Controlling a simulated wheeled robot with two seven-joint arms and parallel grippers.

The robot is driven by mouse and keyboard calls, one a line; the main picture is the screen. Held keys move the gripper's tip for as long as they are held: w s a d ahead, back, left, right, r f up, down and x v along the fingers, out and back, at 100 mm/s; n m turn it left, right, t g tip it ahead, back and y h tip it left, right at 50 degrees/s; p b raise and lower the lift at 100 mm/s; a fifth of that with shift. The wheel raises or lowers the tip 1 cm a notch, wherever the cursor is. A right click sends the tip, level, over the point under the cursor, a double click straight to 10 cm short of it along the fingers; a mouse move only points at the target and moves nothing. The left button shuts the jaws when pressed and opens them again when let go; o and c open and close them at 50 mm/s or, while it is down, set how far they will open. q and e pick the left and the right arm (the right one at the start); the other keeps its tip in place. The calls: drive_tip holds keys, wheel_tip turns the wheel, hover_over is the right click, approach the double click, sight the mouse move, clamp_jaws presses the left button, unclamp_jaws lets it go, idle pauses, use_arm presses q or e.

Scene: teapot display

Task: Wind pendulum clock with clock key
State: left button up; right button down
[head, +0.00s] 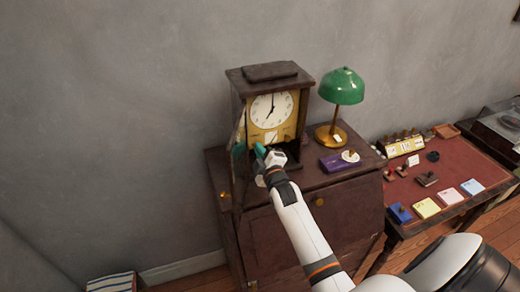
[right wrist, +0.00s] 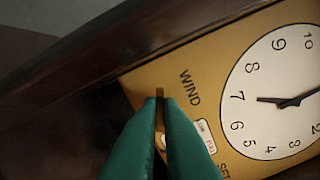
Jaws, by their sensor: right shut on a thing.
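The pendulum clock (head: 237,82) stands on a wooden cabinet, dark wood with a gold front and a white dial. Its narrow door (head: 239,135) stands open at the left. My right gripper (head: 261,150) is at the lower left of the gold front. In the right wrist view its green fingers (right wrist: 160,101) are shut on a small brass piece (right wrist: 159,93), seemingly the clock key, just beside the word WIND on the gold plate (right wrist: 150,78). The fingers hide most of the key, and I cannot tell whether it sits in the hole. My left gripper is out of view.
A green lamp (head: 342,86) and a purple box (head: 337,163) stand right of the clock on the cabinet (head: 300,195). A desk (head: 455,160) with stamps, coloured pads and a calendar (head: 404,146) is further right. The wall is close behind the clock.

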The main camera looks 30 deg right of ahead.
drive_tip(key=shift+r, duration=0.15)
drive_tip(key=m, duration=0.9)
drive_tip(key=shift+r+m, duration=0.1)
drive_tip(key=shift+m, duration=0.3)
drive_tip(key=m, duration=0.5)
drive_tip(key=shift+p, duration=0.4)
drive_tip(key=shift+m, duration=2.3)
drive_tip(key=shift+w, duration=0.1)
drive_tip(key=c, duration=1.6)
unclamp_jaws()
